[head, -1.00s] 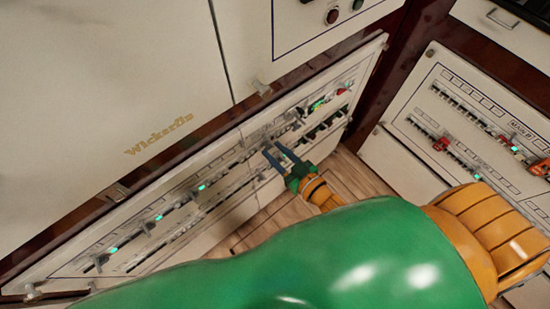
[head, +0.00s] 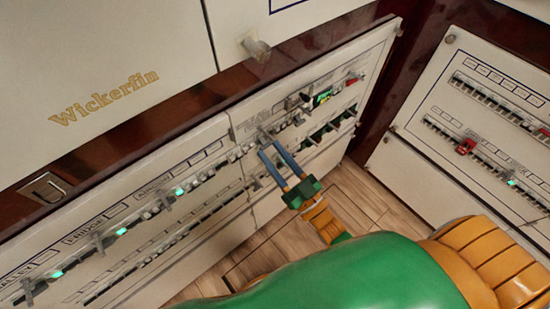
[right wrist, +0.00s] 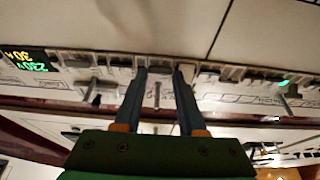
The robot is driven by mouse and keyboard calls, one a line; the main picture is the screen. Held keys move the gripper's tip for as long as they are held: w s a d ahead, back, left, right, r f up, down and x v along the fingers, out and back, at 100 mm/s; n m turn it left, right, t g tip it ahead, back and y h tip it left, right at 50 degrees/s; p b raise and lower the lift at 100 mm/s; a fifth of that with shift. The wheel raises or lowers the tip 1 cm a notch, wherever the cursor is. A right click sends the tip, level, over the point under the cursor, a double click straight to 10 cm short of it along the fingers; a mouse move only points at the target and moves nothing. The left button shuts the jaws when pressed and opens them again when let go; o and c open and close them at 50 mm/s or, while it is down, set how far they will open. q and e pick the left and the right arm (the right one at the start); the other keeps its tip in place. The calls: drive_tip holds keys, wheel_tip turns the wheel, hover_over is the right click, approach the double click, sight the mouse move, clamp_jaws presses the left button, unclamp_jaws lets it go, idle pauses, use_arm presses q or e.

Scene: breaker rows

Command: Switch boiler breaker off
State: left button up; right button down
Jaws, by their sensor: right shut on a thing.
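A long white breaker panel (head: 376,58) runs diagonally through the head view, with an upper row of breakers and grey levers. My right gripper (head: 264,146) is at the upper row, right of the middle. In the right wrist view its two blue-grey fingers (right wrist: 160,78) stand on both sides of a grey breaker lever (right wrist: 157,95), shut on it. The label above this lever is too small to read, so I cannot tell whether it is the boiler breaker. My left gripper is not in view.
Other levers (head: 98,243) with green lights (head: 122,231) stand to the left along the row. A small lit display (head: 323,97) is to the right. A second breaker panel (head: 398,107) stands at right. Wooden floor (head: 365,205) lies below.

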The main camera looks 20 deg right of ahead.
drive_tip(key=shift+r, duration=0.1)
drive_tip(key=shift+c, duration=2.4)
unclamp_jaws()
drive_tip(key=shift+w, duration=0.1)
drive_tip(key=b+v, duration=0.1)
drive_tip(key=v, duration=0.6)
